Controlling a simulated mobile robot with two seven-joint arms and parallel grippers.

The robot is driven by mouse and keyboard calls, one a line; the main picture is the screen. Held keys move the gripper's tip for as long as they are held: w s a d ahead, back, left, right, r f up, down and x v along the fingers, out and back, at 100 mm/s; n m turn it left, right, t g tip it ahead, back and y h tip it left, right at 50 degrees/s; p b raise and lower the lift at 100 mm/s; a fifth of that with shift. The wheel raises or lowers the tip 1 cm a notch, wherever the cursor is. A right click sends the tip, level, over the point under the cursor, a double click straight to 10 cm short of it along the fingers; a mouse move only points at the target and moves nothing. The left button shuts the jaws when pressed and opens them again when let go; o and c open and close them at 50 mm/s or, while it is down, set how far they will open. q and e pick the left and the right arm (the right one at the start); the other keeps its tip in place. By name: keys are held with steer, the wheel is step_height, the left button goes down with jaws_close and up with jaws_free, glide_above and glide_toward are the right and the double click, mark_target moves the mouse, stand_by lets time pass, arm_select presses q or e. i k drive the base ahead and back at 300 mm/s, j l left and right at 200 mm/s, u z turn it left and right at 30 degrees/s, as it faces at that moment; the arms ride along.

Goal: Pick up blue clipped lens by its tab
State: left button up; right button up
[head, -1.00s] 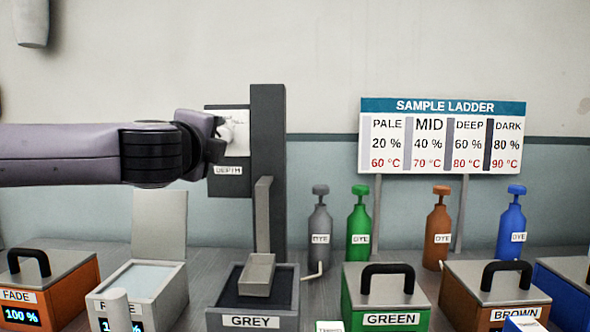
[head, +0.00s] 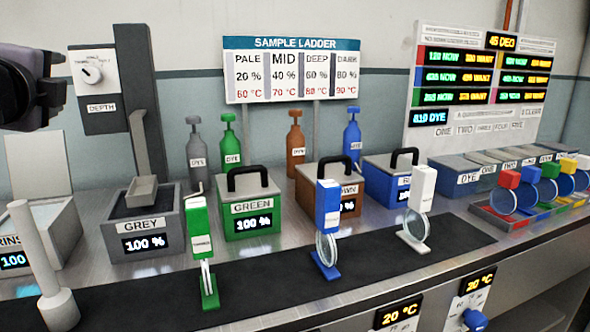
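A blue clip (head: 327,205) stands upright on the dark mat, holding a round clear lens (head: 326,248) above a blue foot. A green clip (head: 199,225) with a thin edge-on lens stands to its left, and a white clip (head: 421,190) with a lens stands to its right. Another lens with a blue tab (head: 530,174) stands among several colour-tabbed lenses in a tray at the far right. My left gripper (head: 52,88) is at the left edge beside the depth dial, far from the blue clip; its finger gap is not clear. My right gripper is out of view.
Grey (head: 130,222), green (head: 246,208), brown (head: 345,205) and blue (head: 385,180) vats stand behind the dark mat (head: 290,285). A pale post (head: 38,250) stands at front left. Dye bottles and the sample ladder sign (head: 292,70) are behind. The mat between the clips is clear.

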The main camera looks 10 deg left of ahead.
mark_target(328, 192)
steer(key=k+l, duration=0.75)
steer(key=k, duration=0.15)
